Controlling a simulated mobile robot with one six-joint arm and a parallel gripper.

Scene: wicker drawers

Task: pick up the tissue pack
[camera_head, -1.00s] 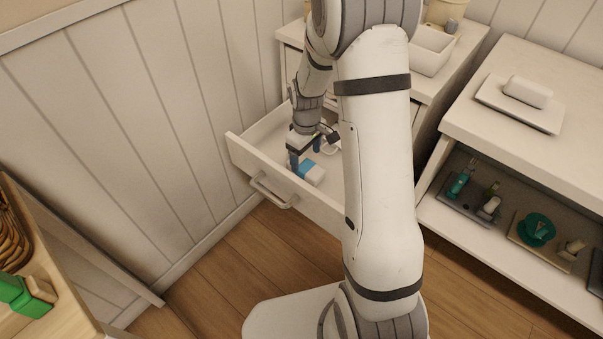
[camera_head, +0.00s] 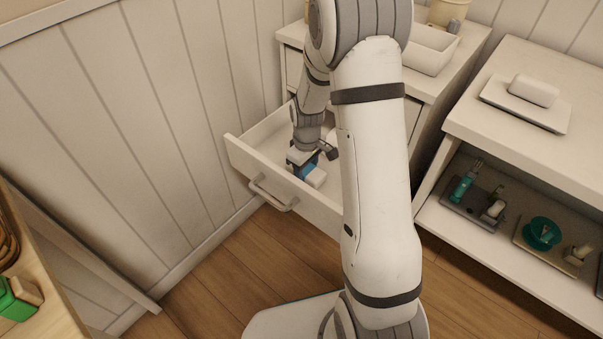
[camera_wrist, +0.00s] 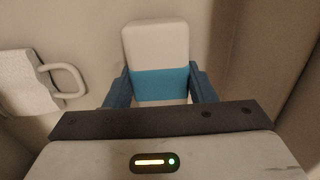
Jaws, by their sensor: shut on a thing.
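The tissue pack (camera_wrist: 158,84) is white with a blue band, and it lies inside the open drawer (camera_head: 236,150). In the wrist view it stands between the two blue fingers of my gripper (camera_wrist: 160,88), which are shut on its sides at the band. In the head view my gripper (camera_head: 304,170) reaches down into the drawer, and the white and blue end of the pack (camera_head: 314,177) shows beside it. The rest of the pack is hidden by my gripper. I cannot tell whether the pack is clear of the drawer floor.
The drawer walls are close around my gripper. A shelf unit (camera_head: 500,130) with trays stands to the right. A wooden surface with a green item (camera_head: 16,300) is at lower left.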

